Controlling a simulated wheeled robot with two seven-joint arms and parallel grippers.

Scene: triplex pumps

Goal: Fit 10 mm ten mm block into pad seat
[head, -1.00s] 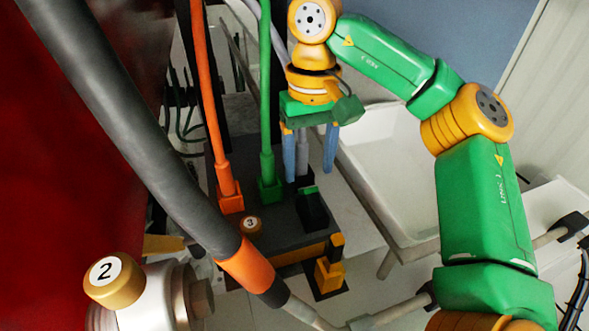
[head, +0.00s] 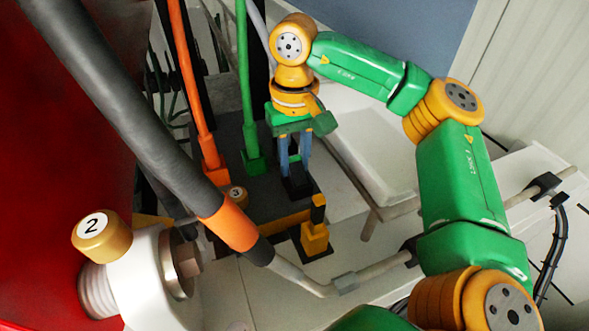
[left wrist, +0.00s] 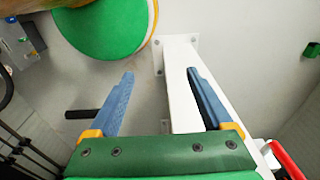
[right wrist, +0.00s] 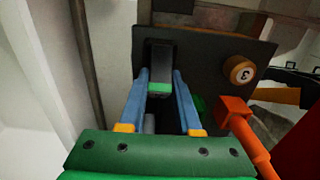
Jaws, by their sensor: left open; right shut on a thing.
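A dark block with a green band (right wrist: 160,68), which I take for the 10 mm block, stands on a black plate (right wrist: 208,47) in the right wrist view. No size marking is readable on it. My right gripper (right wrist: 160,76) is shut on it, a blue finger at either side. In the head view this gripper (head: 294,164) points down at the dark base, and its fingers largely hide the block. My left gripper (left wrist: 166,75) is open and empty in the left wrist view, away from the block. I cannot tell which part is the pad seat.
An orange piece with a black top (head: 314,238) stands just in front of the block. An orange hose (head: 192,85) and a green hose (head: 246,90) rise left of my right gripper. A thick grey hose (head: 130,110) crosses the left. A white basin (head: 375,150) lies right.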

